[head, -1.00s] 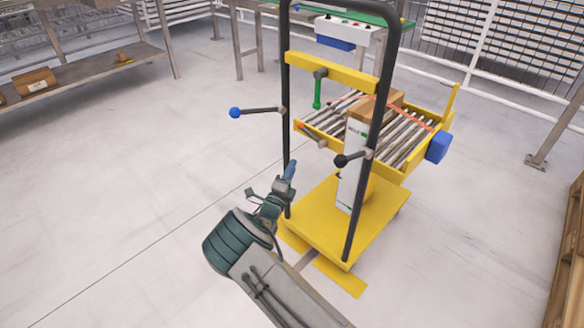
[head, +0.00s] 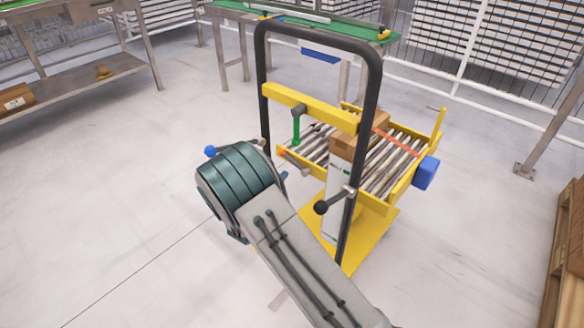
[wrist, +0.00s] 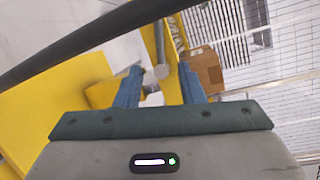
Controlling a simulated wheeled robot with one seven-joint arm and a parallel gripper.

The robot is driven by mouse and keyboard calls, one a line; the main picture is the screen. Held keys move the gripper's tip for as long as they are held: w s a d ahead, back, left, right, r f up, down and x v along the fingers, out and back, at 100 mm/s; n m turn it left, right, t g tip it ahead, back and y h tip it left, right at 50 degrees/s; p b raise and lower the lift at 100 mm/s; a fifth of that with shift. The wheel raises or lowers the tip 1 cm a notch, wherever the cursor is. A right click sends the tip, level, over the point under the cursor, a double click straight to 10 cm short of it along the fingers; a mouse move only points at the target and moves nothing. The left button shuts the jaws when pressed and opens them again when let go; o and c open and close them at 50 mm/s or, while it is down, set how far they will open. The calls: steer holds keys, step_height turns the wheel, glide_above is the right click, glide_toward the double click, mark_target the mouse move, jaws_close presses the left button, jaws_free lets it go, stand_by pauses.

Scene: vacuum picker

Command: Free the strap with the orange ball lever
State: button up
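The orange strap (head: 395,138) runs across the roller bed by a brown carton (head: 348,143). The orange ball lever (head: 283,153) is on the left side of the yellow roller bed, with its grey handle slanting down to the right. My arm's teal joint covers much of the area left of it. My gripper is mostly hidden behind that joint in the head view. In the wrist view my gripper (wrist: 160,84) has its two blue fingers well apart, with a grey round-ended part visible between them. The carton also shows in the wrist view (wrist: 205,70). I see no orange ball there.
A blue ball lever (head: 210,151) shows left of the dark frame (head: 372,115), and a black ball lever (head: 321,207) on its right post. A green handle (head: 296,128) hangs from the yellow crossbar (head: 325,111). A blue block (head: 426,173) is at the bed's right. Floor is open at left.

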mark_target(294, 164)
steer(key=b+x, duration=0.2)
steer(key=x, duration=0.7)
steer(key=shift+w, duration=0.3)
jaws_close()
